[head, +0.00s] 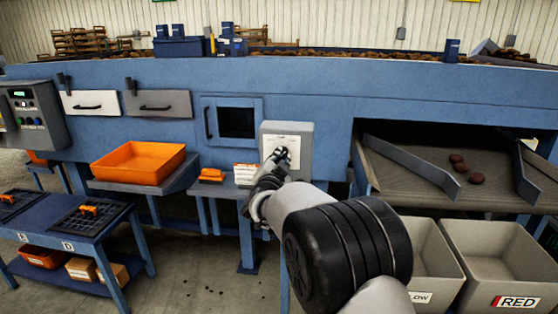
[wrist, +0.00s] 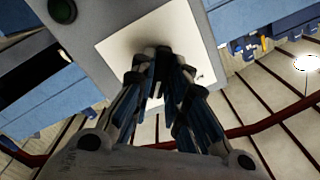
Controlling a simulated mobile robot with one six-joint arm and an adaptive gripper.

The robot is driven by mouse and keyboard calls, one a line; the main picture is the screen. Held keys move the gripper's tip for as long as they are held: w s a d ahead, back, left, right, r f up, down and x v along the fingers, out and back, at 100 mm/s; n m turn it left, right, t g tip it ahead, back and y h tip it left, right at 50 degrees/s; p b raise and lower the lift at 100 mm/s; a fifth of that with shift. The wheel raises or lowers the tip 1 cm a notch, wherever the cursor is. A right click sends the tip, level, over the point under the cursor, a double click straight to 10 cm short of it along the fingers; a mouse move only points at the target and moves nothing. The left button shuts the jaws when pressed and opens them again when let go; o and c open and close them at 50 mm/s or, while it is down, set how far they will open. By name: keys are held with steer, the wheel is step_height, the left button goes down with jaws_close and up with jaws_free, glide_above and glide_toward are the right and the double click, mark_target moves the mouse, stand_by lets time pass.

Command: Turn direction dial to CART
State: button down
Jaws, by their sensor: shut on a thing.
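The direction dial's grey box (head: 302,131) with a white face plate stands on the front of the blue machine, right of the middle in the head view. The plate (wrist: 118,42) fills the middle of the wrist view, seen at a tilt. My gripper (head: 279,158) reaches up to this plate, and its fingers (wrist: 161,82) are closed together against the plate's middle. They are shut on the dial's knob, which they largely hide. I cannot read the dial's markings or tell which way the knob points.
An orange tray (head: 138,162) sits on a ledge to the left, with a small orange item (head: 211,175) and a paper stack (head: 246,174) nearer. To the right are a chute with potatoes (head: 457,167) and grey bins (head: 505,270). A control panel (head: 32,114) stands far left.

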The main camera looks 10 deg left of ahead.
steer(key=c, duration=1.6)
jaws_free()
steer(key=s, duration=1.2)
steer(key=shift+a, duration=0.2)
